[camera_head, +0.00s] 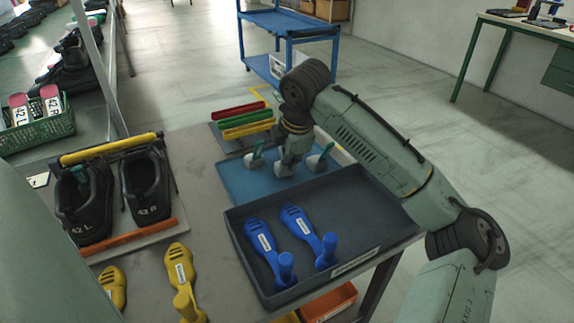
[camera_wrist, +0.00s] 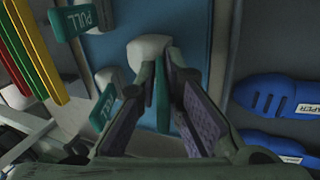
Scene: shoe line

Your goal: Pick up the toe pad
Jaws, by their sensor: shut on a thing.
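Several pale grey toe pads with green pull tabs sit on a blue mat (camera_head: 233,180). In the wrist view, the middle toe pad (camera_wrist: 147,49) lies just beyond my fingertips. My gripper (camera_wrist: 163,68) is shut on its green tab (camera_wrist: 162,92), which stands between the two fingers. In the head view my gripper (camera_head: 289,162) points down over the mat, and that pad (camera_head: 284,170) shows below it. Another toe pad (camera_head: 255,162) stands to its left and one (camera_head: 316,163) to its right. Whether the held pad touches the mat is hard to tell.
A dark tray (camera_head: 345,235) with two blue shoe-shaped tools (camera_head: 262,240) stands in front of the mat. Red, green and yellow bars (camera_head: 247,121) lie behind it. A pair of black shoes (camera_head: 85,205) stands in a rack at left. Yellow tools (camera_head: 180,270) lie at the front.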

